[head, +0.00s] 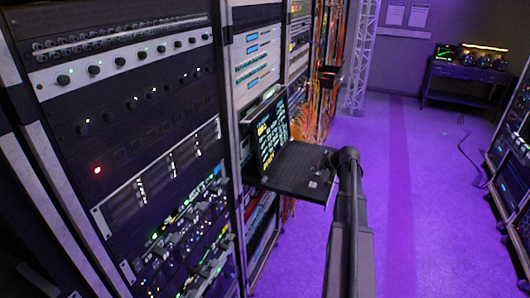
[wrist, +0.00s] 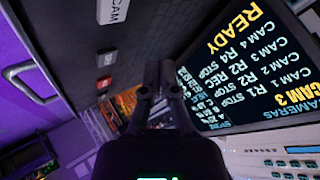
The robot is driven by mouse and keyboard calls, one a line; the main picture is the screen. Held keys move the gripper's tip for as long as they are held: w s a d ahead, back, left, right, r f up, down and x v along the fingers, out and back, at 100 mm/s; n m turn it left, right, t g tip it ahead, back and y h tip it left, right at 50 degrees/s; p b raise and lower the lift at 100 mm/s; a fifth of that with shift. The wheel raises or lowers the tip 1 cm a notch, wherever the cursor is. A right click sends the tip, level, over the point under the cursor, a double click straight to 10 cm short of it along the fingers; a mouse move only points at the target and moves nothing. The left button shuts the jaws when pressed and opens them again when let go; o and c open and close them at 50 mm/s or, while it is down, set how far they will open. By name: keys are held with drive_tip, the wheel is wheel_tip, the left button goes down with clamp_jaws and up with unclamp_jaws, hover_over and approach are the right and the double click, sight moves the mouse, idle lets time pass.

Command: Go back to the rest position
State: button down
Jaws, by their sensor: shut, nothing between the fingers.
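My gripper (wrist: 158,85) is shut and empty in the middle of the wrist view. In the head view my arm (head: 350,215) reaches up from the bottom, and its end is beside the right edge of a dark pull-out console (head: 297,170). The gripper's fingertips are hard to make out there. The console's lit screen (head: 270,137) stands up at its back. In the wrist view the screen (wrist: 245,65) appears rotated, with yellow and white camera text. I cannot tell whether the fingers touch the console.
Equipment racks (head: 150,130) with lit panels line the left. Orange cables (head: 310,110) hang behind the console. A truss (head: 361,60) stands beyond. Another rack (head: 512,150) is at the right edge, and a table (head: 465,78) with gear is at the back.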

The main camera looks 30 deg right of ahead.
drive_tip(key=shift+a, duration=0.1)
drive_tip(key=s+a+f+n+g, duration=0.1)
drive_tip(key=s+a+f+g, duration=0.15)
drive_tip(key=a, duration=0.85)
drive_tip(key=s+a+f+n+g, duration=0.1)
drive_tip(key=s+a+n+g, duration=0.15)
drive_tip(key=a, duration=0.85)
drive_tip(key=s+a+f+n+g, duration=0.1)
drive_tip(key=s+a+g, duration=0.15)
drive_tip(key=a, duration=0.85)
drive_tip(key=s+a+f+n+g+h, duration=0.1)
drive_tip(key=s+a+h, duration=0.1)
drive_tip(key=s+a, duration=0.7)
drive_tip(key=shift+a+h, duration=0.3)
drive_tip(key=shift+a, duration=0.35)
